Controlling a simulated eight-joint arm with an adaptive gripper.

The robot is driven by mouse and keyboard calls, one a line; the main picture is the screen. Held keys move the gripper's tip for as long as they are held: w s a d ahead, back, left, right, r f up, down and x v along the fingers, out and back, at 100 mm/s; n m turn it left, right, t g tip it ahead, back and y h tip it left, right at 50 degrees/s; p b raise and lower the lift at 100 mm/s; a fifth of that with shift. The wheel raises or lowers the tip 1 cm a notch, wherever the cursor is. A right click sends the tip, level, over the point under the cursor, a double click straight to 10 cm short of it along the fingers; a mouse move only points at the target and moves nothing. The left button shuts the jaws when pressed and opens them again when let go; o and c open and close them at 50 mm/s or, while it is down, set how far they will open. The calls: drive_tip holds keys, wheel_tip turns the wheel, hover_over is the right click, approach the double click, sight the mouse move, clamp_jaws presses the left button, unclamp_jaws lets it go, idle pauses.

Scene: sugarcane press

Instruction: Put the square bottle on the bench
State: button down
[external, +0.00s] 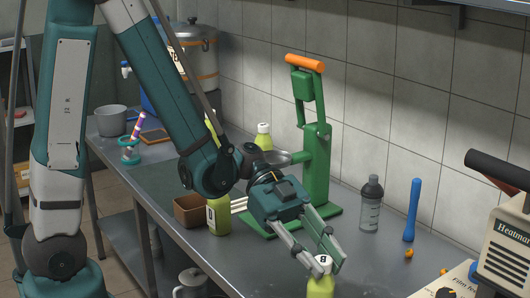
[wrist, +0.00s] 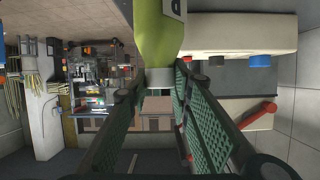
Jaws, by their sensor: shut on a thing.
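A yellow-green bottle (external: 320,288) with a pale cap and a dark mark is between the fingers of my gripper (external: 324,264) at the bottom edge of the external view. My gripper is shut on its cap and neck end. In the wrist view the bottle (wrist: 157,35) shows at the top, with its cap between the fingertips (wrist: 158,78). Its lower part is cut off in the external view, so I cannot tell whether it touches anything or is square. The metal bench (external: 240,258) runs along the tiled wall. Another yellow-green bottle (external: 218,217), with a white label, stands on it.
A green press (external: 318,160) with an orange handle stands behind my gripper. A grey shaker (external: 370,210), a blue pestle-like tool (external: 412,210) and a white machine (external: 508,250) are to the right. A brown box (external: 189,211) and another bottle (external: 264,138) are farther left. Bare bench lies before the shaker.

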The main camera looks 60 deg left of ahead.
drive_tip(key=shift+f, duration=0.15)
drive_tip(key=c, duration=2.1)
unclamp_jaws()
drive_tip(key=shift+o, duration=0.2)
drive_tip(key=shift+r, duration=0.2)
drive_tip(key=p+v, duration=0.2)
drive_tip(key=v, duration=1)
drive_tip(key=shift+p, duration=0.4)
drive_tip(key=shift+f+n, duration=0.1)
drive_tip(key=shift+n, duration=0.2)
